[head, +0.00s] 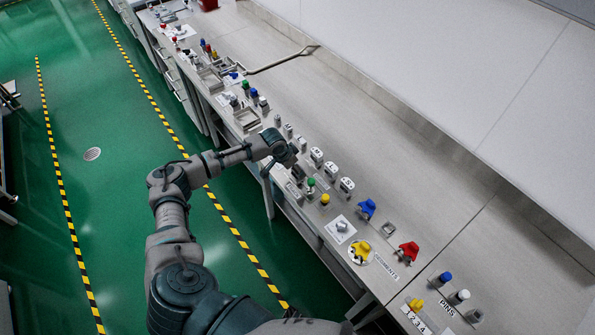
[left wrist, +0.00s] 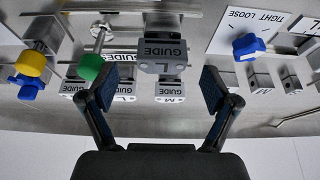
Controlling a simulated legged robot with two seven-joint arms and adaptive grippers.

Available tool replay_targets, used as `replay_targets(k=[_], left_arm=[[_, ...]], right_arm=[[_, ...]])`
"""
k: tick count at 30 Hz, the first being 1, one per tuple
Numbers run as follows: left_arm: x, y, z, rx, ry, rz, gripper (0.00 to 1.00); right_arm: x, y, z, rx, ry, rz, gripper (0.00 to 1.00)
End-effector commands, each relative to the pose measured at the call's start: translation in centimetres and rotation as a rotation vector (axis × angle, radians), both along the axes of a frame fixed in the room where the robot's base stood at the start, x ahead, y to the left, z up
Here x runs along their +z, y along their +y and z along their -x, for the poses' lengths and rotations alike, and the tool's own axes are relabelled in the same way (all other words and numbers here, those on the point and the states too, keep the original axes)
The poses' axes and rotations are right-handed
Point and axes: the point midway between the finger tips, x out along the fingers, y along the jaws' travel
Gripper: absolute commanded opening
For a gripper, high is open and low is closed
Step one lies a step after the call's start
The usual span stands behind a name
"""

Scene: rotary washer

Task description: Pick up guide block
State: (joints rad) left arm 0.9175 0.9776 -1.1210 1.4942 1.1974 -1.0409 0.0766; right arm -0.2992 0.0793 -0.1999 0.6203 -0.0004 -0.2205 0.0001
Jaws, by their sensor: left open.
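A grey guide block (left wrist: 162,66) marked GUIDE and L is in the middle of the left wrist view, in line with the gap between my fingers. Other guide blocks show behind it, one marked M (left wrist: 169,93) and one marked L (left wrist: 122,88). My left gripper (left wrist: 155,78) is open, with one blue-padded finger to each side of the block; I cannot tell how close they are. In the head view the gripper (head: 296,168) is over the bench edge, beside a row of pale blocks (head: 331,170). My right gripper is not in view.
A green knob (left wrist: 92,67) on a metal shaft is close to the left finger. Yellow (left wrist: 31,62) and blue (left wrist: 26,87) knobs are further left. A blue knob (left wrist: 249,46) sits on a TIGHT LOOSE card. The bench (head: 385,145) behind the row is clear.

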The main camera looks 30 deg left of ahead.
Motion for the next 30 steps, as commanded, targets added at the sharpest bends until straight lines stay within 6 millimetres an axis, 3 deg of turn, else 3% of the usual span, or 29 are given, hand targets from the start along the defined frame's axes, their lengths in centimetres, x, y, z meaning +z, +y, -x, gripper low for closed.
replay_targets(k=[7, 16, 25, 30], left_arm=[[-3.4, -0.3, -1.8, 0.0, 0.003, 0.002, 0.88], [-3.8, -0.2, -1.8, 0.0, 0.001, 0.002, 0.85], [-3.8, -0.2, -1.9, 0.001, 0.001, 0.001, 0.1], [-3.9, -0.2, -1.9, 0.001, 0.002, 0.0, 0.09]], right_arm=[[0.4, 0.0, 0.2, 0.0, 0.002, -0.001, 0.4], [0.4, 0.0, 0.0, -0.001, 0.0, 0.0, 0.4], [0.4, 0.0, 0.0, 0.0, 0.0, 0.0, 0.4], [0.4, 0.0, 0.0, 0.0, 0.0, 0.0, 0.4]])
